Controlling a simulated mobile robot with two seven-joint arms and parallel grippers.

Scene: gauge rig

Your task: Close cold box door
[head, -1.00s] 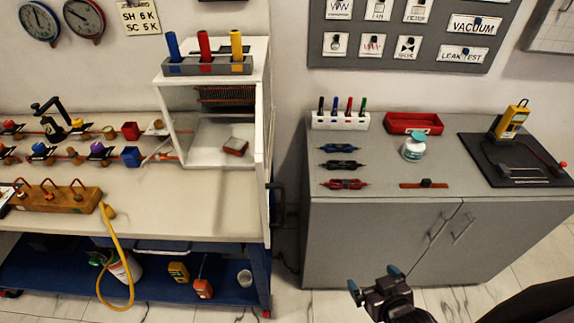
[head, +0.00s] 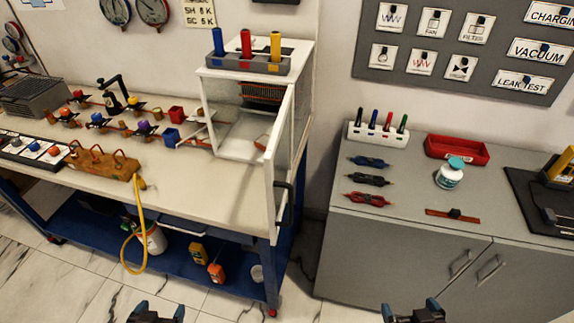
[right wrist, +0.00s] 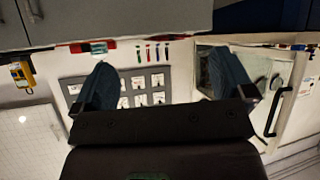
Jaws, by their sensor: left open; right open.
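The cold box (head: 240,148) is a white open-fronted box on the left bench. Its door (head: 269,200), white-framed with a clear pane, stands open and juts toward me past the bench's front edge. A dark bar handle (head: 284,203) is on the door's right face. In the right wrist view, the picture is upside down and the door's handle (right wrist: 279,112) shows at the right. My left gripper (head: 157,308) is open and empty at the bottom edge, left of the door. My right gripper (head: 412,306) is open and empty, right of the door and apart from it.
A rack with blue, red and yellow cylinders (head: 245,62) stands on the box. The grey cabinet (head: 380,235) is at the right, with a narrow floor gap beside the bench. A yellow hose (head: 141,225) hangs off the bench (head: 215,193). Marble floor (head: 230,305) is clear in front.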

